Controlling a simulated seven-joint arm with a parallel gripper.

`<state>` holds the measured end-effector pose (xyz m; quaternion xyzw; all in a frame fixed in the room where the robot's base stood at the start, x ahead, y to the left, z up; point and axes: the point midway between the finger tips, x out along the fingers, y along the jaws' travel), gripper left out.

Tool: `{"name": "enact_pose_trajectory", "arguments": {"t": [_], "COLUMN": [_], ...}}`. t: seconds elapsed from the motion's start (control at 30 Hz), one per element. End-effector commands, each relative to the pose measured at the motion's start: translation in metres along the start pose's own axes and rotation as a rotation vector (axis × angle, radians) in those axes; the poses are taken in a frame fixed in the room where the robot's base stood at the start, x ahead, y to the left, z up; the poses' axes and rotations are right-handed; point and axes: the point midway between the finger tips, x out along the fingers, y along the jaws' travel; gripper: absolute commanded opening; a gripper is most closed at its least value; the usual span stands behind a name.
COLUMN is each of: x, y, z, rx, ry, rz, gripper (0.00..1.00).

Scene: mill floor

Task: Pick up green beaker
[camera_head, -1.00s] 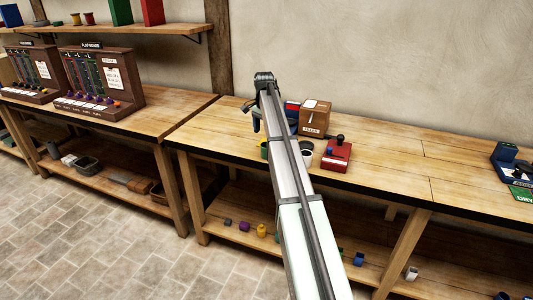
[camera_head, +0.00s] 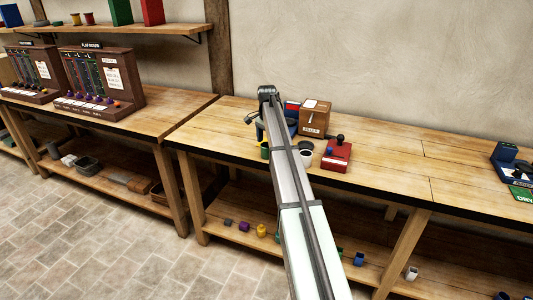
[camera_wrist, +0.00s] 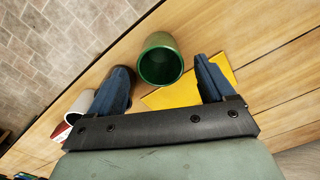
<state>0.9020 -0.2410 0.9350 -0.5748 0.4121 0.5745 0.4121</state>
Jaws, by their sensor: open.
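The green beaker (camera_wrist: 160,62) stands open end up in the wrist view, with its rim towards the camera. My gripper (camera_wrist: 163,66) is open, one dark blue finger on each side of the beaker in the picture. No contact shows, and I cannot tell how far the fingertips are above it. In the head view my gripper (camera_head: 259,131) is by the left end of the right bench, partly hidden by my arm. The green beaker (camera_head: 265,152) shows there only as a small patch left of my arm.
A yellow sheet (camera_wrist: 178,95) lies beside the beaker. A white cup (camera_wrist: 80,104) stands to its left. On the bench are a red box with a black knob (camera_head: 336,155) and a brown box (camera_head: 314,119).

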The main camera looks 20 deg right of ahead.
Motion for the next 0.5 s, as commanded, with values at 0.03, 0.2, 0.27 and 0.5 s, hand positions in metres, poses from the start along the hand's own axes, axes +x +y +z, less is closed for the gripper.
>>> {"name": "enact_pose_trajectory", "arguments": {"t": [0.03,0.2,0.27,0.5], "x": [0.003,0.019,0.027,0.050], "y": [0.000,0.000,0.000,-0.001], "z": [0.000,0.002,0.003,0.002], "rx": [0.000,0.000,0.000,0.000], "ry": [0.000,-0.001,-0.001,-0.001], "rz": [0.000,0.002,0.002,0.001], "gripper": [0.82,0.82,0.82,0.82]}}
